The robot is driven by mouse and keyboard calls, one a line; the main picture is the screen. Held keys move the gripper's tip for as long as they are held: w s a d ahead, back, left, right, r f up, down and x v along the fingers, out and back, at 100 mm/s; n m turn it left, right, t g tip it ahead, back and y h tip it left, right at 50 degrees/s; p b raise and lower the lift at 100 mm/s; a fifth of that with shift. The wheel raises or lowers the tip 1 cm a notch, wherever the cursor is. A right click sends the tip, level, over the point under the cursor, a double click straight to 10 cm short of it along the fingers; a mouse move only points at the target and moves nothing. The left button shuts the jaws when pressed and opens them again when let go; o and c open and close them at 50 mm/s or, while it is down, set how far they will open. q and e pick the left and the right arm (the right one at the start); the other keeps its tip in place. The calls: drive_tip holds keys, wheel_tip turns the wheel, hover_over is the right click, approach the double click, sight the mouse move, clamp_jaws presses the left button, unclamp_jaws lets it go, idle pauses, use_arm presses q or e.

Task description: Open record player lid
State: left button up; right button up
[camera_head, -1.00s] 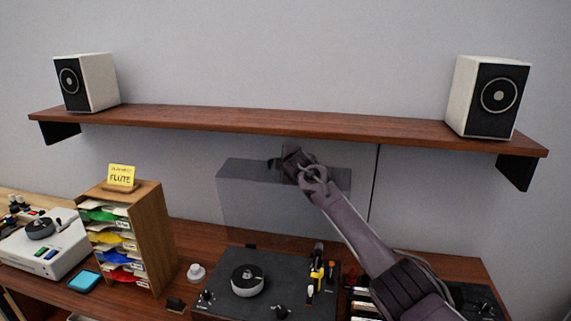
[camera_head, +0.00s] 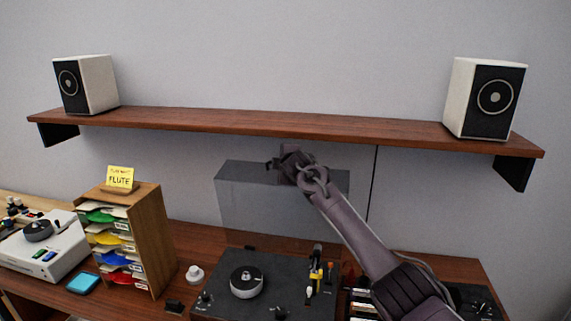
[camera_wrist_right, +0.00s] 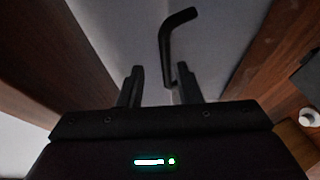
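The record player (camera_head: 222,288) is a dark deck with a round platter (camera_head: 246,282), on the wooden desk. Its see-through grey lid (camera_head: 250,205) stands upright behind the deck, raised open. My right gripper (camera_head: 277,163), on the arm from the lower right, is at the lid's top edge. In the right wrist view its two fingers (camera_wrist_right: 160,88) are apart. A black hook-shaped bar (camera_wrist_right: 168,45) sits beyond and between them, near the right finger. I cannot tell if it touches. My left gripper is not in view.
A wooden shelf (camera_head: 290,124) with a left speaker (camera_head: 86,84) and a right speaker (camera_head: 485,98) hangs just above my right gripper. A wooden paper rack (camera_head: 145,235) and a white turntable (camera_head: 45,250) stand at left. A small white knob (camera_head: 194,273) is beside the deck.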

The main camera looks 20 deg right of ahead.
drive_tip(key=b+v, duration=0.2)
drive_tip(key=v, duration=0.5)
drive_tip(key=shift+s+r, duration=0.15)
drive_tip(key=shift+s, duration=0.05)
